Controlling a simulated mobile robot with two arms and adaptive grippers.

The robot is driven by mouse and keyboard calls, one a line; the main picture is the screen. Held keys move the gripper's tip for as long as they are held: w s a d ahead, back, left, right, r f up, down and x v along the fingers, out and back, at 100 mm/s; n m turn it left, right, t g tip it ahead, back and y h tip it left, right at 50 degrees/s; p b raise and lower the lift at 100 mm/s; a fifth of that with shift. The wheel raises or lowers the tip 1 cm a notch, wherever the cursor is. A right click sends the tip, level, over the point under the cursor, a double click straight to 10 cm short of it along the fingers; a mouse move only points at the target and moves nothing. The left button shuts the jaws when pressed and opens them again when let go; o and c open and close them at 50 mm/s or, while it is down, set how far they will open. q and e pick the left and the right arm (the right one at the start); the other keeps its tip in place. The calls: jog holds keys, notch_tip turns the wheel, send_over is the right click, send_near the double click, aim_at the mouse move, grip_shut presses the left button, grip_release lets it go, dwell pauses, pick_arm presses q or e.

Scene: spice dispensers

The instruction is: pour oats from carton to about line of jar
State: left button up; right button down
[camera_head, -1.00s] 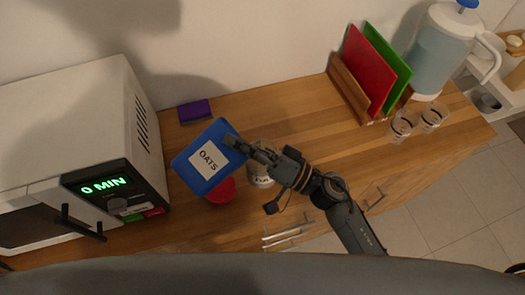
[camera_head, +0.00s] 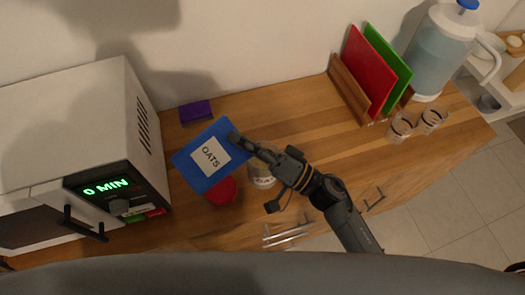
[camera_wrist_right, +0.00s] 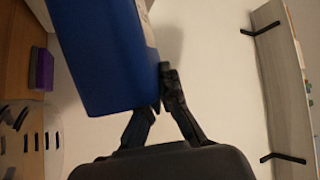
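The blue oats carton (camera_head: 190,172), with a white OATS label, is held tilted above the counter beside the microwave. My right gripper (camera_head: 238,142) is shut on the carton's right side. In the right wrist view the carton (camera_wrist_right: 105,50) sits at the fingertips (camera_wrist_right: 160,90). The jar (camera_head: 262,176) stands on the counter under the right gripper and is partly hidden by it. Its line and fill level cannot be made out. A red round object (camera_head: 222,192) shows just below the carton. My left gripper is not in view.
A white microwave (camera_head: 75,120) reading 0 MIN stands close at the left. A purple sponge-like block (camera_head: 196,111) lies behind the carton. Red and green boards (camera_head: 370,70), a water jug (camera_head: 433,55) and two glasses (camera_head: 400,128) stand at the right. The middle of the counter (camera_head: 280,125) is clear.

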jog(key=shift+s+d+r, duration=0.1)
jog(key=shift+d+r, duration=0.05)
jog(key=shift+d, duration=0.3)
jog(key=shift+w+a+m+t, duration=0.1)
jog(key=shift+w+m+t, duration=0.2)
jog(key=shift+w+m, duration=0.1)
jog(key=shift+s+d+r, duration=0.1)
jog(key=shift+s+d, duration=0.1)
jog(key=shift+d, duration=0.2)
jog(key=shift+w+m, duration=0.4)
jog(key=shift+s+d, duration=0.15)
jog(key=shift+d, duration=0.2)
jog(key=shift+w+a+m+t+p, duration=0.15)
jog(key=shift+w+m+t+p, duration=0.15)
jog(key=shift+t, duration=0.2)
jog(key=shift+s+d+r, duration=0.1)
jog(key=shift+s+d, duration=0.15)
jog(key=shift+w+a, duration=0.15)
jog(key=shift+w, duration=0.1)
jog(key=shift+m, duration=0.3)
